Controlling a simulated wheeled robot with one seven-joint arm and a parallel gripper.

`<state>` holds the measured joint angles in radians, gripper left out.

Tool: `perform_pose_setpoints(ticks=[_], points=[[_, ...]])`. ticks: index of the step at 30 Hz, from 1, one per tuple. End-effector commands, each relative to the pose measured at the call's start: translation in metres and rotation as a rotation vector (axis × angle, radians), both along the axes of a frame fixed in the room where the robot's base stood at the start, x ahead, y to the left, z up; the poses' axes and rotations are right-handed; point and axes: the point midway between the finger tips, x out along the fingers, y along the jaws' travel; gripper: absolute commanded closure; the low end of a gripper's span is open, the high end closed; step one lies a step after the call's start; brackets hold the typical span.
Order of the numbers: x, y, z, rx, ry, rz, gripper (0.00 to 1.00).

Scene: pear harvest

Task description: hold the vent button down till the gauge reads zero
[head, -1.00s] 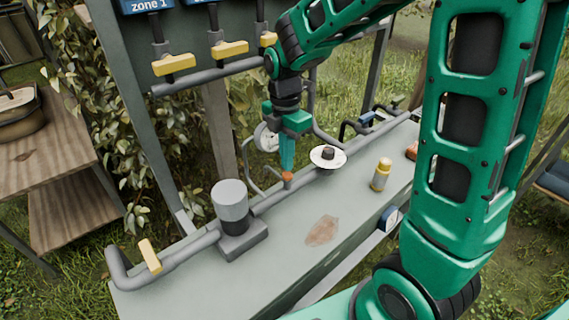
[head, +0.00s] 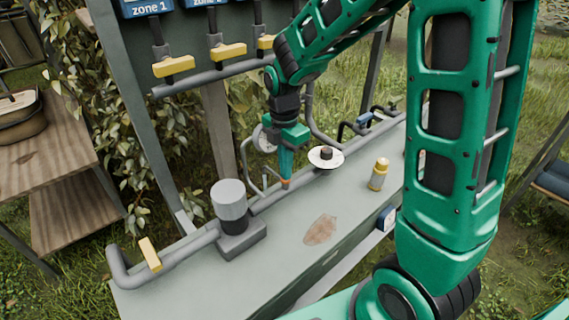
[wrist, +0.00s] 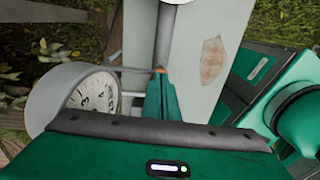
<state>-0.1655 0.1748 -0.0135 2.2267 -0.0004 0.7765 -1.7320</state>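My gripper (head: 286,181) points straight down with its fingers together, over the pipe along the back of the bench. Its tips are at the small orange vent button (wrist: 160,70), which they mostly cover; a little orange shows at the tips. I cannot tell how far the button is pressed. The round white gauge (head: 263,139) stands behind my gripper, partly hidden by it. In the wrist view the gauge (wrist: 97,96) shows at the left, with its face partly cut off by its rim and my gripper body. Its needle reading is not clear.
A grey cylinder filter (head: 230,200) stands on the bench (head: 275,262) left of my gripper. A white disc with a dark knob (head: 326,157) is close at the right. A yellow-capped bottle (head: 379,174) and a brown leaf (head: 321,230) lie clear of it.

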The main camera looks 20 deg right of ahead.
Motion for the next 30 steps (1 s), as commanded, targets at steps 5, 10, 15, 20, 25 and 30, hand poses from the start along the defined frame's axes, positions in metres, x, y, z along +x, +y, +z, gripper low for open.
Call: perform_pose_setpoints(ticks=[5,10,15,20,25,30], points=[[-0.0032,0.0008,-0.0092,-0.002,0.026,0.003,1.0],[-0.001,0.0011,-0.0113,-0.001,0.03,0.004,1.0],[0.0003,0.0012,-0.0125,-0.001,0.032,0.005,1.0],[0.0004,0.0014,-0.0128,-0.001,0.033,0.006,1.0],[0.0011,0.0017,-0.0134,0.0,0.034,0.007,1.0],[0.0018,0.002,-0.014,0.0,0.035,0.007,1.0]])
